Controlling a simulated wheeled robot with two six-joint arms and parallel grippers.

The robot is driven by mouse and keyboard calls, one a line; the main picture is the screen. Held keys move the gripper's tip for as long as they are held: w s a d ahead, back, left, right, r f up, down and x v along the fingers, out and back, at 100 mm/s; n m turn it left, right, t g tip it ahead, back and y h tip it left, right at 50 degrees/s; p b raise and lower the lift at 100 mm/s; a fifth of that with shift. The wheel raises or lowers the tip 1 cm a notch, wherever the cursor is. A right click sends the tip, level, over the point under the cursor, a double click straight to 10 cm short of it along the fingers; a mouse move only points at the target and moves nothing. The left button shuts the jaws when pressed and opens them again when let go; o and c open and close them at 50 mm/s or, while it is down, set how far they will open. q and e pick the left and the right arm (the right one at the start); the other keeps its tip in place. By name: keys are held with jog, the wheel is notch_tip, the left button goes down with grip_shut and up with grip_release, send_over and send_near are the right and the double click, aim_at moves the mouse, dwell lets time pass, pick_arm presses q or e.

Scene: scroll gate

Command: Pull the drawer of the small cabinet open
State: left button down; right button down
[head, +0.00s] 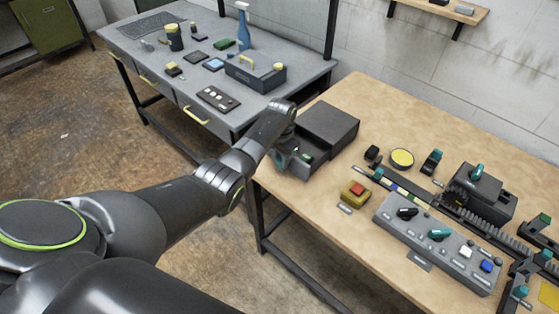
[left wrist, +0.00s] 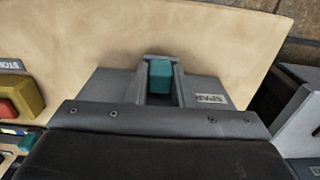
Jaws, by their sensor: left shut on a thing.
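The small dark grey cabinet (head: 330,124) stands near the left end of the wooden table. A lower grey part, the drawer (head: 307,165), juts out from its front, so it looks partly open; how far is hard to tell. My left gripper (head: 282,160) reaches down at the front of the drawer and is shut on its handle, which the fingers largely hide in the head view. In the left wrist view a teal piece (left wrist: 159,76) sits between two grey sides, beside a grey surface with a label reading "SPAR" (left wrist: 211,99). My right gripper is not in view.
A red-and-yellow stop button (head: 355,193) stands to the right of the cabinet. A control panel (head: 437,240) lies farther right. A grey workbench (head: 150,60) with tools stands behind on the left. Open floor (head: 200,265) lies before the wooden table's left end.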

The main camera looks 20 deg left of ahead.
pick_arm(q)
jog(key=shift+w, duration=0.1)
jog(key=c, duration=1.5)
grip_release()
jog(key=shift+c, duration=0.2)
jog(key=o, duration=0.3)
jog(key=shift+r, duration=0.25)
notch_tip(320, 180, up, 17)
jog(key=p, duration=0.1)
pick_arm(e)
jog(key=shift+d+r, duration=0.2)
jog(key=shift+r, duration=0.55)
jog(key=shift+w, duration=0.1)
